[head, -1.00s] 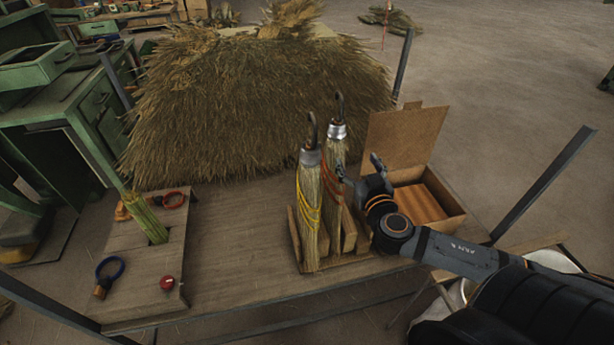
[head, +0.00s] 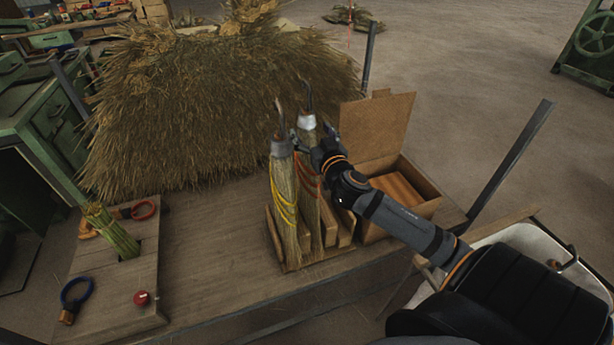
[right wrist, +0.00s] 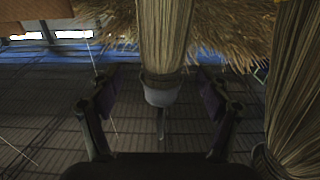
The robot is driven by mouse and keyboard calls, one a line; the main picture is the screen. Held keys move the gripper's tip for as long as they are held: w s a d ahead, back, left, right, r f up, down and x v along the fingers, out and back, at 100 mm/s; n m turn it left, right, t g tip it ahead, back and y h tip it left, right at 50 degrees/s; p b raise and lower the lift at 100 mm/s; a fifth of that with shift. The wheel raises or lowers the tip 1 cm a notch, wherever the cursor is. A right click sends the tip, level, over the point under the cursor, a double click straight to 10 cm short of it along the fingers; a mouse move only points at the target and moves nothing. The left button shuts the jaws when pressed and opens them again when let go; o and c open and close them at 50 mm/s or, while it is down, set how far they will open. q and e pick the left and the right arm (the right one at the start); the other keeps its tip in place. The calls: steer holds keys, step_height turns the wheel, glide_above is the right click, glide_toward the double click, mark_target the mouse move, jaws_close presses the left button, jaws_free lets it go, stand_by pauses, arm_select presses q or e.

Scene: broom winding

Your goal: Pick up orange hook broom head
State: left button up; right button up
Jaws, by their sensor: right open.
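Two broom heads stand upright side by side in a wooden rack (head: 290,262). The orange-bound broom head (head: 312,195) is the right one, with a metal collar and a dark hook on top. The yellow-bound broom head (head: 284,190) stands to its left. My right gripper (head: 313,141) is at the orange one's collar, fingers open on either side. In the right wrist view, the orange one's bristles (right wrist: 164,38) and pale collar lie between the open fingers (right wrist: 163,100), with gaps on both sides. The yellow one (right wrist: 297,90) is just outside, at the right. My left gripper is out of view.
An open cardboard box (head: 410,199) stands right of the rack. A large straw pile (head: 215,110) is behind. A board at the left holds a green straw bundle (head: 112,232), coloured rings and a red knob (head: 141,298). The middle of the table is bare.

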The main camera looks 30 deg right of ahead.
steer(key=x, duration=0.3)
steer(key=shift+w+a+f, duration=0.1)
steer(key=shift+w, duration=0.05)
jaws_close()
stand_by(0.3)
